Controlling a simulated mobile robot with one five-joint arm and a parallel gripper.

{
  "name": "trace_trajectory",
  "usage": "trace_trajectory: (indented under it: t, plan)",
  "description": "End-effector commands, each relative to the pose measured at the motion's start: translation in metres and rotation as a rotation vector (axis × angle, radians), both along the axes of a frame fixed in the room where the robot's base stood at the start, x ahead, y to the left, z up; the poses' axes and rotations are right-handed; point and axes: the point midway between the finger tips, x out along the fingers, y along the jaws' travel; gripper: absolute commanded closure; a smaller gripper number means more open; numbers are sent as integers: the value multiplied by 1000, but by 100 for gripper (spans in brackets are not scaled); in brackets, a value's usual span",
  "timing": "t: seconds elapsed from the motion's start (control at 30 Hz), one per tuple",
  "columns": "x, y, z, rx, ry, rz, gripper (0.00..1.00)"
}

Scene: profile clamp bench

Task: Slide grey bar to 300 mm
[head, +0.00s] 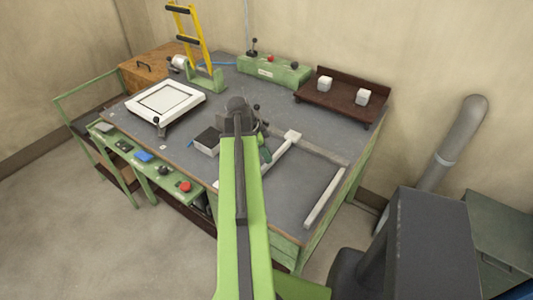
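A grey bar (322,154) lies on the dark bench top (300,182), right of my arm. Near its left end is a pale block (292,136), where a pale rail (270,160) runs off towards the lower left. A second pale rail (325,197) lies near the bench's right side. I cannot read any millimetre scale. My gripper (240,105) is over the middle of the bench, left of the grey bar and apart from it. My own arm hides part of the bench, and the fingers are too small and dark to tell their opening.
A white square frame (166,101) is at the bench's left. A yellow rack (190,35), a green control box (274,70) and a brown tray (341,99) with two white cubes stand at the back. A button panel (150,165) runs along the front left.

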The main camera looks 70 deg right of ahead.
Motion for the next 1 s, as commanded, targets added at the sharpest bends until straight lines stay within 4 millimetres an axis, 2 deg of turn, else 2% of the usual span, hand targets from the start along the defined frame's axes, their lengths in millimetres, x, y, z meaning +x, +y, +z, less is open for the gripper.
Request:
trace_trajectory:
  t: [0.03, 0.1, 0.13, 1.0]
  plan:
    - [0, 0, 0, 0, 0, 0, 90]
    - [0, 0, 0, 1, 0, 0, 99]
    - [0, 0, 0, 1, 0, 0, 100]
    - [-1, 0, 0, 2, 0, -2, 100]
